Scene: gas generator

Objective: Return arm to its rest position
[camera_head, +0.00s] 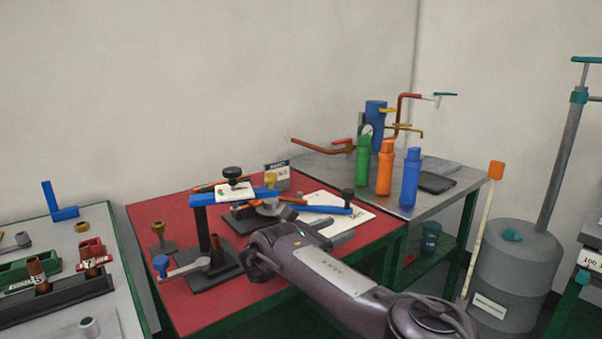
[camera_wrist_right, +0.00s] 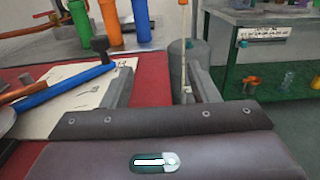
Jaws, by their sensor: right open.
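My right arm (camera_head: 340,280) comes in from the bottom right of the head view and reaches over the red table (camera_head: 180,315). Its purple-grey wrist is above the table's front right part. My right gripper (camera_head: 327,232) points away over the table, near a white sheet (camera_head: 352,222). In the right wrist view the two fingers of the gripper (camera_wrist_right: 160,85) stand well apart, with nothing between them. My left gripper is in neither view.
A clamp stand with a blue bar (camera_head: 205,200) is left of my wrist. Green (camera_head: 362,160), orange (camera_head: 384,167) and blue (camera_head: 410,178) bottles stand on a grey table behind. A grey tank (camera_head: 515,265) stands right. A side table (camera_head: 40,240) holds several parts.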

